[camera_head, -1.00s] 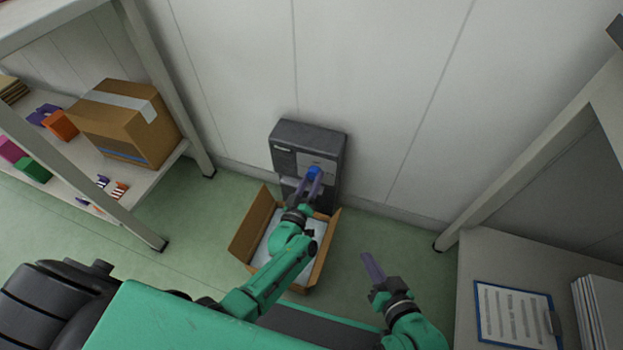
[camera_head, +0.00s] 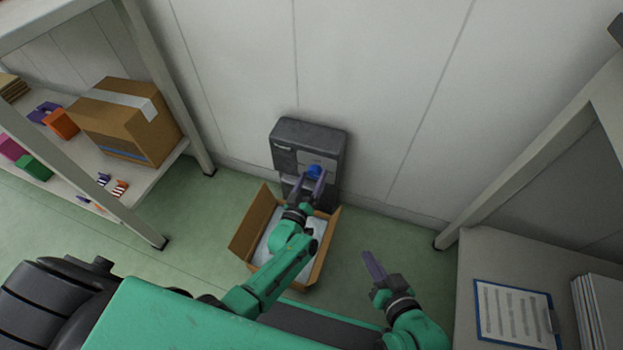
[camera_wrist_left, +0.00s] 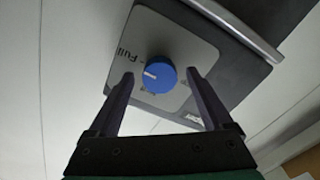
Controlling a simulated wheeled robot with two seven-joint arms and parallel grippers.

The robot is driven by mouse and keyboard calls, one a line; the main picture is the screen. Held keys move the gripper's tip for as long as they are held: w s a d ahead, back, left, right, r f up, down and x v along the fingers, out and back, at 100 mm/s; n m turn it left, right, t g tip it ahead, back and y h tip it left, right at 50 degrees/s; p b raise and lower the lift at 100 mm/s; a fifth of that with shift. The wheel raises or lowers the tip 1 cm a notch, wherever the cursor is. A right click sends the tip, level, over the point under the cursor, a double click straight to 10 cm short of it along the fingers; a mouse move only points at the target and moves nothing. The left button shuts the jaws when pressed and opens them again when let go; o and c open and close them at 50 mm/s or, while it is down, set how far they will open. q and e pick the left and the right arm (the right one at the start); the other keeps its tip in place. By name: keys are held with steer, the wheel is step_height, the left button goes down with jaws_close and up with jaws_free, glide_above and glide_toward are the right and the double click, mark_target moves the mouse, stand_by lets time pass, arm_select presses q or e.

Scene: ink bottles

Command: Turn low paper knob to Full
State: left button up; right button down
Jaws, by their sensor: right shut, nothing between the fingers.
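The blue round knob (camera_head: 313,171) sits on the front panel of a dark grey wall unit (camera_head: 310,133). In the left wrist view the knob (camera_wrist_left: 161,75) shows a white mark pointing left. The printed word "Full" (camera_wrist_left: 128,54) is left of and a little above that mark. Other labels by the knob are too small to read. My left gripper (camera_head: 308,183) is open, with one finger on each side of the knob and a gap on both sides. My right gripper (camera_head: 373,267) is shut and empty, above the floor at the right, away from the unit.
An open cardboard box (camera_head: 248,232) with white contents stands on the floor below the unit, under my left arm. A shelf (camera_head: 153,183) with a taped carton (camera_head: 125,115) is at the left. A table with a clipboard (camera_head: 515,315) is at the right.

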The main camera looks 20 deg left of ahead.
arm_select(q)
steer(key=shift+s, duration=0.1)
steer(key=shift+s, duration=0.35)
steer(key=s+p, duration=0.4)
steer(key=s, duration=0.9)
steer(key=shift+s+a, duration=0.35)
steer(key=shift+a, duration=0.1)
arm_select(e)
steer(key=s+d+r+g+h, duration=0.1)
steer(key=d+r+g+h, duration=0.2)
steer(key=d+g, duration=0.2)
steer(key=shift+s+d+r+n, duration=0.25)
steer(key=shift+d+n, duration=0.15)
steer(key=shift+d, duration=0.8)
